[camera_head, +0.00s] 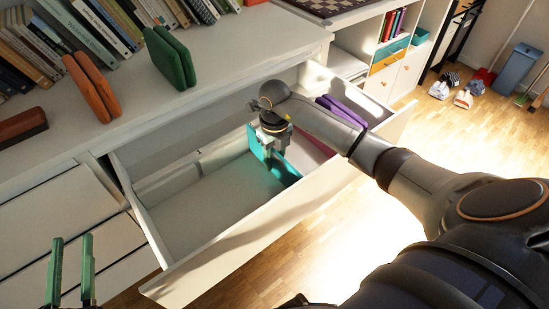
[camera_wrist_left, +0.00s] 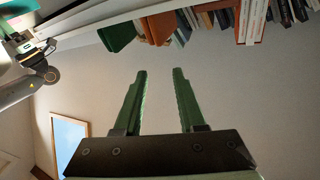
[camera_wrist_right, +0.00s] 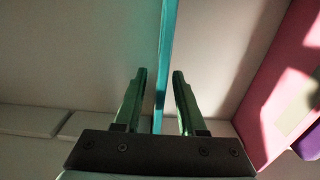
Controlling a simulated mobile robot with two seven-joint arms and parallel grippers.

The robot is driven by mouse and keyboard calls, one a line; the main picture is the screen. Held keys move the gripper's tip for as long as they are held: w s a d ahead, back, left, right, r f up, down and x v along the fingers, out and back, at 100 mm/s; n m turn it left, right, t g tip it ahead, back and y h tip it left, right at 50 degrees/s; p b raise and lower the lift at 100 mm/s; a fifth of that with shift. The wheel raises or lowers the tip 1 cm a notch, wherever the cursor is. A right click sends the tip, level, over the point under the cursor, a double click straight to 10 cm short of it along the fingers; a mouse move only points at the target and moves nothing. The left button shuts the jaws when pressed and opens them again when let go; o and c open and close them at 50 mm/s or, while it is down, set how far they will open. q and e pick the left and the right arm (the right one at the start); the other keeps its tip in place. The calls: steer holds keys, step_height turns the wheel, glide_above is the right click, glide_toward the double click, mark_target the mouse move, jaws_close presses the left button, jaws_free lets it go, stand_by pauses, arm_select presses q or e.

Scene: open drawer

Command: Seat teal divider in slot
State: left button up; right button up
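The teal divider (camera_head: 284,172) stands upright across the inside of the open drawer (camera_head: 215,200), right of its middle. My right gripper (camera_head: 268,143) is over the divider's upper edge. In the right wrist view, the divider (camera_wrist_right: 163,55) runs between the two green fingers of my right gripper (camera_wrist_right: 159,72), with a narrow gap on each side. The divider's lower edge and how it sits in a slot cannot be made out. My left gripper (camera_head: 72,240) is open and empty at the lower left, outside the drawer; its fingers (camera_wrist_left: 160,70) also stand apart in the left wrist view.
A pink panel (camera_wrist_right: 285,90) and purple items (camera_head: 342,110) are in the drawer's right part. The drawer's left part is empty. Green (camera_head: 170,58), orange (camera_head: 92,88) and brown (camera_head: 22,125) objects and several books (camera_head: 85,30) are on the cabinet top.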

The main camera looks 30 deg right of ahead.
mark_target(275, 150)
steer(key=shift+r, duration=0.2)
step_height(275, 150, up, 5)
steer(key=shift+r+p, duration=0.1)
steer(key=shift+p, duration=0.75)
step_height(275, 150, up, 6)
steer(key=shift+p, duration=0.6)
arm_select(q)
steer(key=s+f+n+g+y, duration=0.2)
steer(key=s+f+g, duration=0.2)
steer(key=f, duration=1.2)
steer(key=shift+a+f+n+g+y, duration=0.2)
steer(key=shift+f+n+g+y, duration=0.15)
steer(key=shift+g, duration=1.15)
arm_select(e)
steer(key=shift+r, duration=0.35)
arm_select(q)
steer(key=shift+r, duration=0.1)
